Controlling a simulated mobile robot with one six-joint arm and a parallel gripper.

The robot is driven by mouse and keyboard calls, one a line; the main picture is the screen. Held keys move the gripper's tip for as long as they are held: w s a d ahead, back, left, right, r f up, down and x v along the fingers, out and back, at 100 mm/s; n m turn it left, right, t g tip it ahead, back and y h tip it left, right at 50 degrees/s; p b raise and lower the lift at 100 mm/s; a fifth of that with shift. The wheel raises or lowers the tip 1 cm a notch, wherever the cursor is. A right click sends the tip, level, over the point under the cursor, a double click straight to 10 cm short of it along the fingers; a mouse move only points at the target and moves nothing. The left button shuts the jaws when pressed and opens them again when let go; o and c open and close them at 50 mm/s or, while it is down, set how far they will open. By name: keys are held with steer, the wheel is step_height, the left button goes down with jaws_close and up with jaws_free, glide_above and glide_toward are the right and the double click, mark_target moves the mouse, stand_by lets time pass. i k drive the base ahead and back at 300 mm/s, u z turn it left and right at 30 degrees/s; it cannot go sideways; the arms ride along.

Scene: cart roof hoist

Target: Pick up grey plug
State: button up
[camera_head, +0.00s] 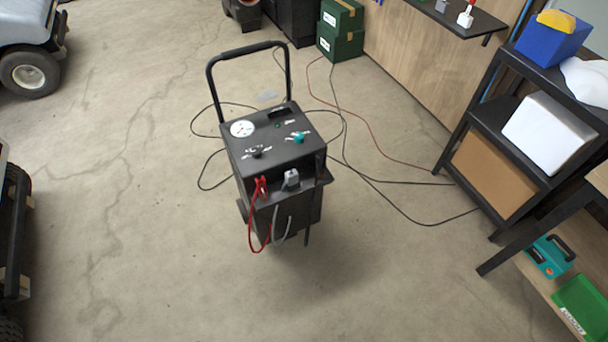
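The grey plug (291,178) sits at the front of a black wheeled charger (275,143) in the middle of the floor. A grey cable (281,226) loops down below it along the charger's front face. A red clamp (261,188) with a red cable is just to the left of the plug, apart from it. The charger stands upright, with a dial, knobs and a tall black handle on top. My gripper is not in view.
Black and red cables (375,145) trail over the floor behind and right of the charger. A black shelf rack (470,120) stands at right. Cart wheels (30,76) show at the left edge. The floor in front of the charger is clear.

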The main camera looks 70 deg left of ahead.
mark_target(293, 180)
steer(key=z, duration=0.05)
steer(key=i, duration=0.85)
steer(key=u, duration=3.55)
steer(key=i, duration=0.1)
steer(key=z, duration=1.7)
steer(key=k, duration=0.3)
steer(key=u, duration=2.5)
